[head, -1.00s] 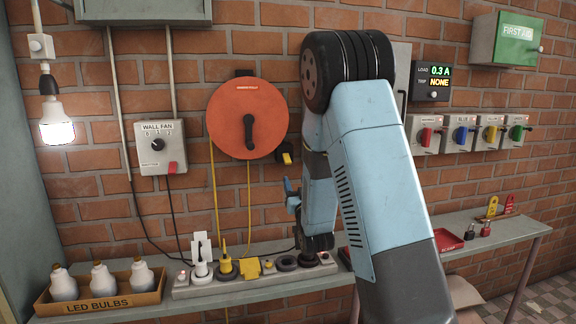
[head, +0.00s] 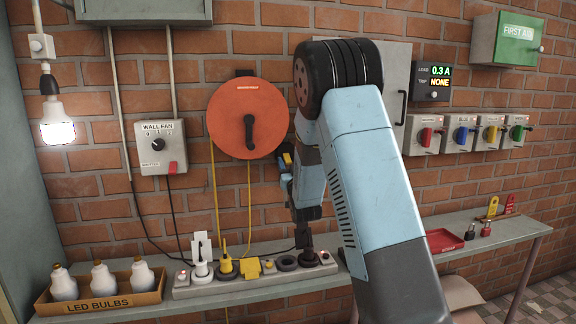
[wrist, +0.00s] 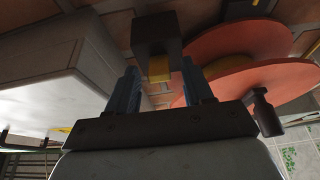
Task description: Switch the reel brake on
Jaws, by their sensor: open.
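The reel brake, a small black box with a yellow lever (head: 286,158), sits on the brick wall just below and right of the orange cord reel (head: 230,115). In the head view my gripper (head: 285,172) is right at it and partly covers it. In the wrist view the black box (wrist: 157,34) with its yellow lever (wrist: 159,70) shows between the two blue fingers of my gripper (wrist: 160,88). The fingers are open, one on each side of the lever, with gaps visible. Whether either finger touches the box I cannot tell.
The reel's discs (wrist: 245,45) are close to the right finger in the wrist view, with a dark crank handle (wrist: 264,112) near the gripper's base. A grey cabinet (head: 396,75) is behind my arm. A power strip (head: 205,288) with plugs lies on the shelf below.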

